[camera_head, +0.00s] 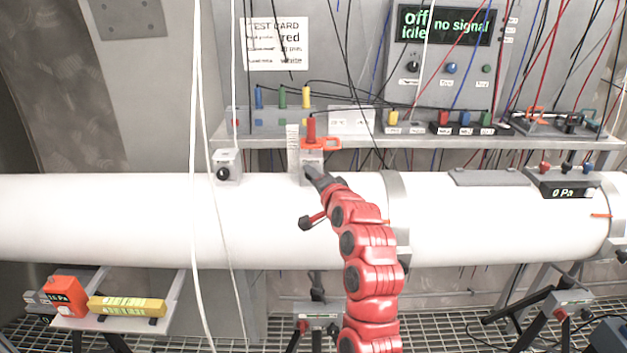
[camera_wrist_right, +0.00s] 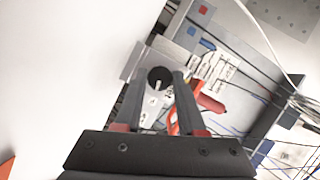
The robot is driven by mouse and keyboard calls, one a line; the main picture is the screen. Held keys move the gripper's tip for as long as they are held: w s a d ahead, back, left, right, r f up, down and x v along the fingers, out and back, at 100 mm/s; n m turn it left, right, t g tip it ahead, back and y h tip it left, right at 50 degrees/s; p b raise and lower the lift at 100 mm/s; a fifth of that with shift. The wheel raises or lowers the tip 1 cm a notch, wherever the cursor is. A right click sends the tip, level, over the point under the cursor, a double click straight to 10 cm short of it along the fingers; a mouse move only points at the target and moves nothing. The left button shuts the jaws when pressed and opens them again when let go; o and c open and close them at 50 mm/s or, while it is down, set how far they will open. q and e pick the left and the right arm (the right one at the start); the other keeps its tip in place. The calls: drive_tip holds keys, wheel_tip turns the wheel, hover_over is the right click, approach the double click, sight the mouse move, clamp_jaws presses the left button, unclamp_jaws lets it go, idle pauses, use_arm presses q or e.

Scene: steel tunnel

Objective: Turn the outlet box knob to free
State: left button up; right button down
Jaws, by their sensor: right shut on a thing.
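My right gripper (camera_head: 314,175) reaches up over the white pipe to a small grey box (camera_head: 311,157) on its top, below the shelf. In the wrist view, the two dark fingers of my right gripper (camera_wrist_right: 166,80) are shut on a round black knob (camera_wrist_right: 160,74) with a pale line on its face. The gripper hides the knob in the head view, and which mark its line points at cannot be read. A similar grey box (camera_head: 227,156) with a black knob (camera_head: 223,173) sits further left on the pipe. My left gripper is not in view.
A red plug (camera_head: 311,128) and an orange clip (camera_head: 328,143) are close above the gripper. The grey shelf (camera_head: 430,142) holds sockets and cables. White cables (camera_head: 197,120) hang at left. The panel display (camera_head: 445,25) reads "off", "no signal".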

drive_tip(key=n+h+b, duration=0.1)
drive_tip(key=n+b, duration=0.1)
drive_tip(key=shift+a+n+g, duration=0.1)
drive_tip(key=shift+n+g, duration=0.3)
drive_tip(key=n+h+b, duration=0.2)
drive_tip(key=n+b, duration=0.1)
drive_tip(key=b, duration=0.2)
drive_tip(key=shift+a+n+g+h, duration=0.1)
drive_tip(key=shift+n+g+h, duration=0.3)
drive_tip(key=shift+a+r+n+h+b, duration=0.1)
drive_tip(key=shift+n+h+b, duration=0.7)
drive_tip(key=shift+n+b, duration=0.4)
drive_tip(key=shift+n+h+b, duration=0.6)
drive_tip(key=shift+n+h, duration=0.1)
drive_tip(key=shift+n, duration=0.2)
drive_tip(key=shift+r, duration=0.1)
drive_tip(key=c, duration=0.5)
unclamp_jaws()
